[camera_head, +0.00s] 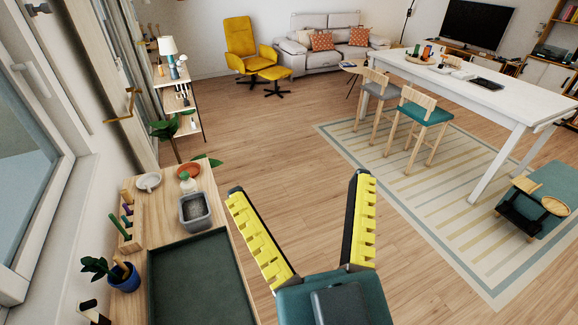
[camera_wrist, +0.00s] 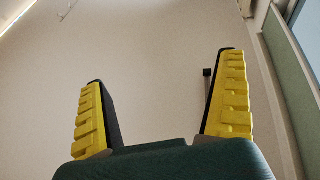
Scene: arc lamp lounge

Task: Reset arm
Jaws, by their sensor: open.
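My gripper (camera_head: 302,228) is open and empty, with its two yellow-padded fingers spread wide. In the head view it is at the lower middle, to the right of the wooden sideboard and in front of bare floor in the picture. In the wrist view my gripper (camera_wrist: 162,105) shows both fingers apart against a plain pale wall (camera_wrist: 150,45), with nothing between them. The rest of my arm is mostly hidden.
At left, a sideboard bears a dark green tray (camera_head: 197,280), a grey bin (camera_head: 195,212), a potted plant (camera_head: 122,277) and small items beside a window (camera_head: 30,170). The wooden floor (camera_head: 270,145) is open ahead. A white table (camera_head: 475,88) with stools stands on a rug at right.

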